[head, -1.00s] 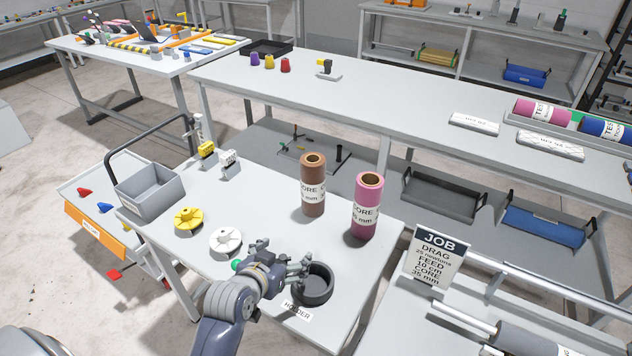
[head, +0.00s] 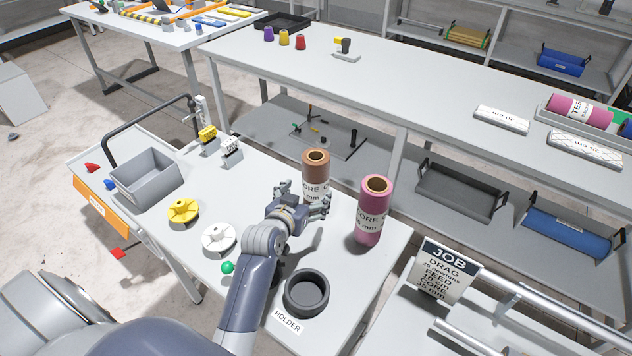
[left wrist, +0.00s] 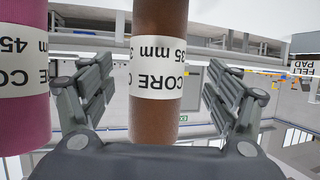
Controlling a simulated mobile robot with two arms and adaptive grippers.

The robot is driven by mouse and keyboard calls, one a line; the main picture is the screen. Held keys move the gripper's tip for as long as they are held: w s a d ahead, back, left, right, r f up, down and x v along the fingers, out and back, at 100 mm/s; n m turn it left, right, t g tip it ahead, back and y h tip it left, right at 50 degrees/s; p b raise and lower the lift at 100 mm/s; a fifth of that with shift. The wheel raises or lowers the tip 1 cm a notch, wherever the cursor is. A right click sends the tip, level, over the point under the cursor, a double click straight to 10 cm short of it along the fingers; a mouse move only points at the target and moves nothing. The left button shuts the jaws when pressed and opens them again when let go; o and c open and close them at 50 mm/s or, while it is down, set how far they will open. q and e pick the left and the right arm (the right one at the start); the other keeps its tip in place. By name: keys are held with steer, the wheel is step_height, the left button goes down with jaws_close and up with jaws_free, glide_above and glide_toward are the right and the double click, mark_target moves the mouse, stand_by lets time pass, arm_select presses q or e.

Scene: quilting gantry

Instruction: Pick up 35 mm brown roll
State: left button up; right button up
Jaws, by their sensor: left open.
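The brown roll (head: 316,165) stands upright on the small grey table, with a white label band. In the left wrist view the brown roll (left wrist: 158,100) is between the spread fingers, and its label reads 35 mm. My left gripper (head: 304,200) is open in front of the roll, fingers either side of it; I cannot tell whether they touch it. The gripper hides the roll's lower part in the head view. My right gripper is not in view.
A pink roll (head: 373,210) marked 45 stands close to the right. A dark round holder (head: 306,293) lies nearer the front. White (head: 218,239) and yellow (head: 183,211) hubs and a grey bin (head: 147,175) are to the left.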

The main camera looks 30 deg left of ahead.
mark_target(311, 190)
arm_select(q)
steer(key=shift+w+f, duration=0.2)
steer(key=shift+w, duration=0.3)
steer(key=shift+w+a+f, duration=0.1)
steer(key=shift+w+f, duration=0.05)
steer(key=shift+w, duration=0.15)
steer(key=x, duration=0.1)
steer(key=p+x, duration=0.1)
steer(key=shift+w, duration=0.4)
steer(key=shift+x, duration=0.9)
steer(key=shift+w+f, duration=0.2)
steer(key=shift+c, duration=0.7)
steer(key=c, duration=1.2)
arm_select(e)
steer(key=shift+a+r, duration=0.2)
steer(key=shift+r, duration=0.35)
